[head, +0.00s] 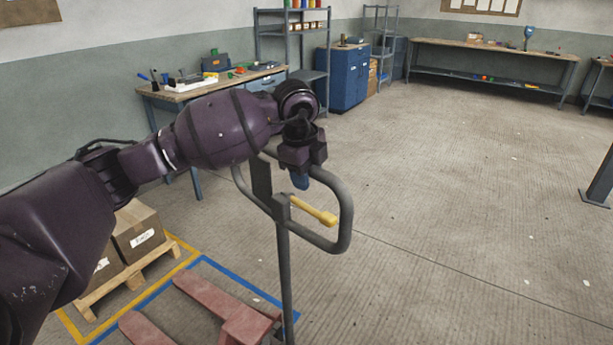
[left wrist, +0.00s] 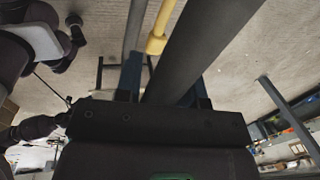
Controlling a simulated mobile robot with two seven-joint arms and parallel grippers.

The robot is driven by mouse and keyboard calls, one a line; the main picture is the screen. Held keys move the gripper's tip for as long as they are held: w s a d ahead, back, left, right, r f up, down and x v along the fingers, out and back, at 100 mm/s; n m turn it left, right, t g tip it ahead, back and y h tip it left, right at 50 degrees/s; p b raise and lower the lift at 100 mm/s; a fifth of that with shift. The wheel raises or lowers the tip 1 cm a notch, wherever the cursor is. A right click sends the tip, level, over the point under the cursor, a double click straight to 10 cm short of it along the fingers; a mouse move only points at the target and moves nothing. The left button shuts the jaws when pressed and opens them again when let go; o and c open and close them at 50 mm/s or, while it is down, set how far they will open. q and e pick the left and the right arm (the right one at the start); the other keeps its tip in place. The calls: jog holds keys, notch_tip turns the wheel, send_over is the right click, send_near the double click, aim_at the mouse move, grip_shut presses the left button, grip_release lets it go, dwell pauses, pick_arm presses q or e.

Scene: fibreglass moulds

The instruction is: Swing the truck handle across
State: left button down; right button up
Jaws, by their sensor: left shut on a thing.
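The truck handle (head: 346,215) is a grey loop on a thin upright post (head: 284,270), with a yellow lever (head: 314,211) inside the loop. The red pallet truck (head: 235,310) is at the bottom of the head view. My left gripper (head: 301,180) is shut on the upper bar of the handle loop. In the left wrist view the thick grey handle bar (left wrist: 210,45) runs between the blue fingers, and the yellow lever (left wrist: 157,38) shows beside it. The fingers partly hide the gripped stretch. My right gripper does not show in either view.
A wooden pallet (head: 135,275) with cardboard boxes (head: 138,232) stands at left, beside yellow and blue floor lines. A workbench (head: 215,87), shelves and a blue cabinet (head: 343,78) line the back. Open floor lies to the right, with a grey post (head: 600,180) at the far edge.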

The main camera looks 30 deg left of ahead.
pick_arm(q)
jog(key=shift+w+a+r+n, duration=0.25)
jog(key=shift+w+a+n, duration=0.05)
jog(key=shift+a, duration=0.25)
jog(key=c, duration=1.1)
grip_release()
jog(key=o, duration=0.5)
jog(key=shift+a+f, duration=0.25)
jog(key=shift+a, duration=0.1)
jog(key=shift+c, duration=0.2)
jog(key=shift+s+d, duration=0.1)
jog(key=shift+d, duration=0.3)
notch_tip(320, 180, up, 21)
jog(key=s+d+p, duration=0.2)
jog(key=p, duration=0.4)
jog(key=shift+s+d, duration=0.25)
jog(key=shift+d, duration=0.15)
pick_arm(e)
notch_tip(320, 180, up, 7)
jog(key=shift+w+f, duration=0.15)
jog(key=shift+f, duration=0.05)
pick_arm(q)
jog(key=shift+f, duration=0.1)
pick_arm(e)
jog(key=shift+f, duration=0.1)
